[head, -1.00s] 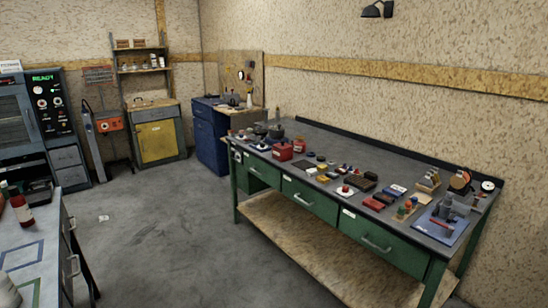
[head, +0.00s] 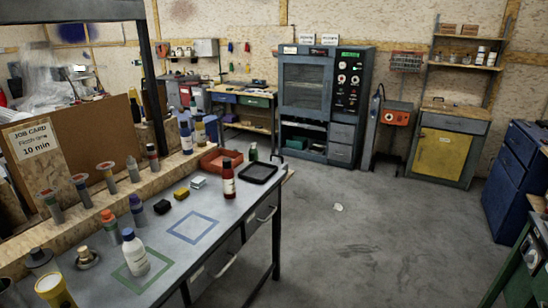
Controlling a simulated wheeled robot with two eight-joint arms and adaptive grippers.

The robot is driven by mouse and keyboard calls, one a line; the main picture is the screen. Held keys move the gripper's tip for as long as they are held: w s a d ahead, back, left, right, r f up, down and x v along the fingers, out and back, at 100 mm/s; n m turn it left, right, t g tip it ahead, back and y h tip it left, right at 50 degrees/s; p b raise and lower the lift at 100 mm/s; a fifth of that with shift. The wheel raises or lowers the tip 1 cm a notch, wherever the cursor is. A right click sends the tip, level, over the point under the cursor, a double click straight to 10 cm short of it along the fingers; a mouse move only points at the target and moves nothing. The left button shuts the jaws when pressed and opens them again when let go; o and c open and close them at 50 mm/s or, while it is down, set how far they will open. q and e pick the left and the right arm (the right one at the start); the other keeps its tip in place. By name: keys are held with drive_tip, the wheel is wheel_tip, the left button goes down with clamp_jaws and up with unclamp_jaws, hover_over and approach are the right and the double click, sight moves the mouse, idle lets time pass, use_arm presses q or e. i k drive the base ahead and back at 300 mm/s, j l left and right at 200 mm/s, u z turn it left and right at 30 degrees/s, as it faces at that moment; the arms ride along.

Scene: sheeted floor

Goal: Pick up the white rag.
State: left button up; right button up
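A small crumpled white thing (head: 338,207), which looks like the white rag, lies on the grey floor right of the near workbench. It is too small to make out its folds. Nothing covers it, and bare floor surrounds it. Neither of my grippers shows in the head view.
A workbench (head: 205,228) with bottles, a red tray (head: 221,161) and a black tray (head: 258,173) stands at left. A grey oven cabinet (head: 305,91), a yellow-doored cabinet (head: 443,152) and a blue cabinet (head: 512,185) stand behind. The floor (head: 385,255) is open between them.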

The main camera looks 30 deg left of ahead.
sight(198, 183)
drive_tip(key=i+j+u, duration=0.15)
drive_tip(key=i+u, duration=0.25)
drive_tip(key=i, duration=0.35)
drive_tip(key=i+l+u, duration=0.1)
drive_tip(key=i+u, duration=0.3)
drive_tip(key=i, duration=0.4)
